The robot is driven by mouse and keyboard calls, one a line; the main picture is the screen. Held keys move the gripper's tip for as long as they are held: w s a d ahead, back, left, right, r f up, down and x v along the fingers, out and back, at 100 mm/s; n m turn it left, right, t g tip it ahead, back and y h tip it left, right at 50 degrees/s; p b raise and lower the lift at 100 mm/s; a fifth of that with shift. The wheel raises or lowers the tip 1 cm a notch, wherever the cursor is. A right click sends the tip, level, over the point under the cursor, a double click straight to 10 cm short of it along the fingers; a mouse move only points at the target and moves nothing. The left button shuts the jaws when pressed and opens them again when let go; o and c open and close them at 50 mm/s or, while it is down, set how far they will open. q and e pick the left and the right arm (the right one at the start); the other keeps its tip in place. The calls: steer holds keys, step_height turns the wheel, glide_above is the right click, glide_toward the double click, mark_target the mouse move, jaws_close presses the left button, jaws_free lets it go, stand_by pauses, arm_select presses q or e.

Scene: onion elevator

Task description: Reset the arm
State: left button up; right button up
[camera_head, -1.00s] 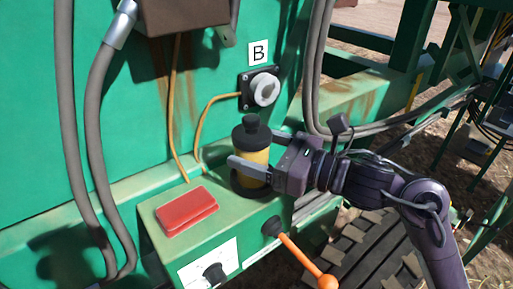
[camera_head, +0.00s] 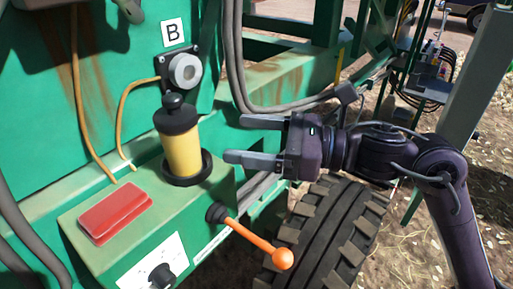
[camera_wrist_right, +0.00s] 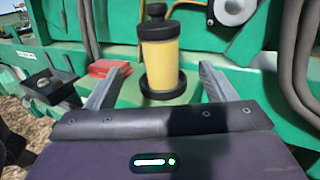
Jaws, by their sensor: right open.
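My right gripper (camera_head: 255,140) is open and empty. Its two fingers point left toward a yellow cylinder with a black cap (camera_head: 183,150), with a gap between them. The cylinder stands upright in a black ring base on the green control box (camera_head: 75,215). In the right wrist view the cylinder (camera_wrist_right: 159,52) stands ahead, between the lines of the two open fingers (camera_wrist_right: 158,85). My right arm comes in from the right. My left gripper is not in view.
A red block (camera_head: 115,212) lies on the box. A lever with an orange knob (camera_head: 283,258) sticks out in front. A round knob (camera_head: 186,70) sits under a "B" label. Grey hoses (camera_head: 236,60) hang behind the gripper. A large tyre (camera_head: 325,235) lies below it.

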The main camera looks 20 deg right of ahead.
steer(key=shift+s+d, duration=0.25)
steer(key=shift+d, duration=0.15)
steer(key=shift+w, duration=0.1)
